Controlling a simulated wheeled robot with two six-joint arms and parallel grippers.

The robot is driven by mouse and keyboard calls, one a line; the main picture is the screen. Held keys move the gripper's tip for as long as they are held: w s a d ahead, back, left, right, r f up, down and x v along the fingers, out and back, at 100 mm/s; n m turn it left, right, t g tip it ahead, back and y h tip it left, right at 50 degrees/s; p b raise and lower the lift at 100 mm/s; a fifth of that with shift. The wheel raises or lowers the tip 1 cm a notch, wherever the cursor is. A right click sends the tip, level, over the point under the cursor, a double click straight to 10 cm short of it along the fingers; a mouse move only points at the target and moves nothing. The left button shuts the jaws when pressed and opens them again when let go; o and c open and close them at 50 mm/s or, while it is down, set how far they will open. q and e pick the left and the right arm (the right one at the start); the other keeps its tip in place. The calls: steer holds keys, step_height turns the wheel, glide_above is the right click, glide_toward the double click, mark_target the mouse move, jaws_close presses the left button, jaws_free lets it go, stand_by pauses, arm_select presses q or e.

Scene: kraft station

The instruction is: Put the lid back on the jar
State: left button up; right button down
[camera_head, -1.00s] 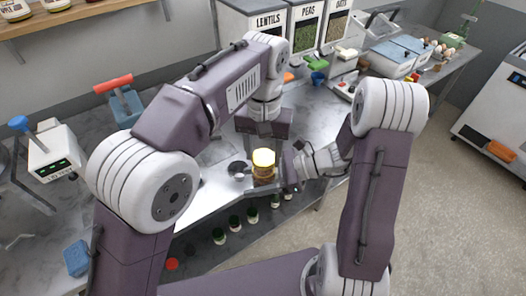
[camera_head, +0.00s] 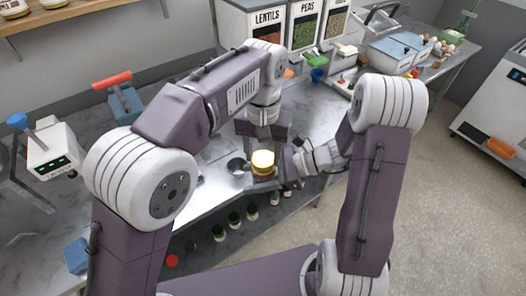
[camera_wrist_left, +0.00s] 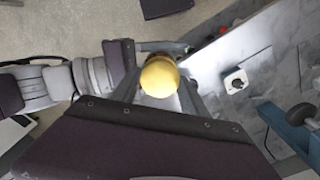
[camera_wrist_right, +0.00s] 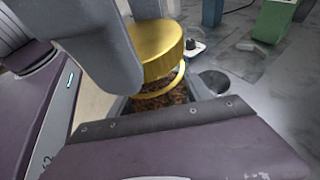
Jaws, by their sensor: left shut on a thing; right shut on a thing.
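The yellow-gold lid (camera_head: 263,158) is held upright over the jar (camera_wrist_right: 160,95), which has clear walls and dark reddish-brown contents. In the right wrist view the lid (camera_wrist_right: 157,48) sits just above a gold ring at the jar's mouth, slightly tilted in the picture; whether they touch is unclear. My left gripper (camera_wrist_left: 159,80) comes from above and is shut on the lid, one finger on each side. My right gripper (camera_head: 287,172) is shut on the jar from the right; its near finger hides part of the jar.
Several dark jars with green tops (camera_head: 234,218) are below the bench edge. Labelled bins (camera_head: 265,22) stand behind. A white device with a blue handle (camera_head: 48,150) is at left.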

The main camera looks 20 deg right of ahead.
arm_select(q)
steer(key=shift+f, duration=0.35)
